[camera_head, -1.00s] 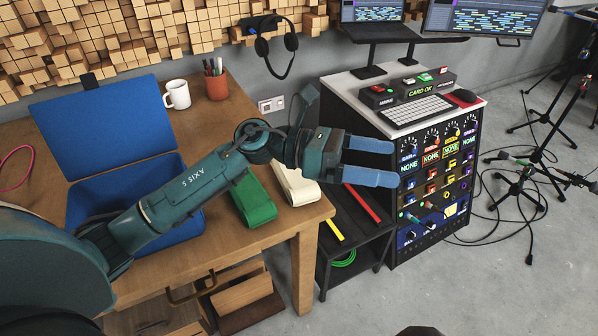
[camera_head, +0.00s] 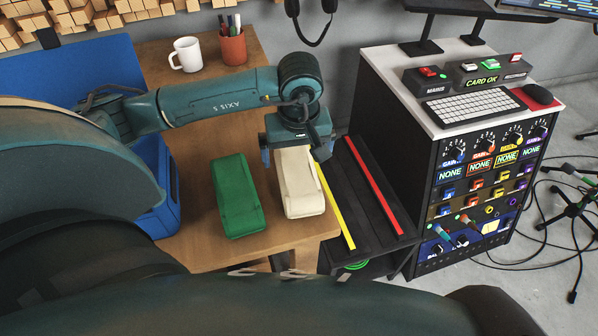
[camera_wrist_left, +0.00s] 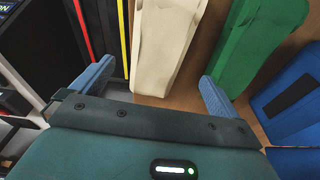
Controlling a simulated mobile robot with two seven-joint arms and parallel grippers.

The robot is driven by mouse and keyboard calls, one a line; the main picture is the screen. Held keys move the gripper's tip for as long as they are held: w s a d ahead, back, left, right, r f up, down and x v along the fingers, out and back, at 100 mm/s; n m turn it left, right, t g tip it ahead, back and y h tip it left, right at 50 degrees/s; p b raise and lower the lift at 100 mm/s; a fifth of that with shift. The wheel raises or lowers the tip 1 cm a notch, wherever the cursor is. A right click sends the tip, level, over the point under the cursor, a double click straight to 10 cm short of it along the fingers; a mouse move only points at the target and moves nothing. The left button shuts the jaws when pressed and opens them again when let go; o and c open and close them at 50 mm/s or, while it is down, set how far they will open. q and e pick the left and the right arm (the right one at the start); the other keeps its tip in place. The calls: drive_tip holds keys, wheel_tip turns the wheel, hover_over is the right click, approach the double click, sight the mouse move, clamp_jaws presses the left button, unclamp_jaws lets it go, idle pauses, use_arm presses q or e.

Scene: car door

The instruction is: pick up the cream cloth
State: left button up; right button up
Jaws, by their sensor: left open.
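The cream cloth (camera_head: 301,188) lies folded in a long block on the wooden table, near its right edge. Its far end is hidden under my left gripper (camera_head: 297,158) in the head view. In the left wrist view the cream cloth (camera_wrist_left: 163,45) lies ahead between the two blue fingers of my left gripper (camera_wrist_left: 155,88). The fingers are spread wider than the cloth, one on each side, and do not visibly touch it. The gripper points down and is empty. My right gripper does not show.
A folded green cloth (camera_head: 238,195) lies just left of the cream one. A blue case (camera_head: 165,190) stands further left, with a white mug (camera_head: 186,54) and a pen pot (camera_head: 232,46) behind. A black rack with yellow and red strips (camera_head: 372,190) adjoins the table's right edge.

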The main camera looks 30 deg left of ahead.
sight(298, 169)
use_arm(q)
drive_tip(key=f, duration=0.5)
drive_tip(key=w+f, duration=0.1)
drive_tip(key=f, duration=0.1)
drive_tip(key=shift+a+f, duration=0.3)
drive_tip(key=shift+f, duration=0.05)
drive_tip(key=shift+w, duration=0.1)
drive_tip(key=c, duration=1.1)
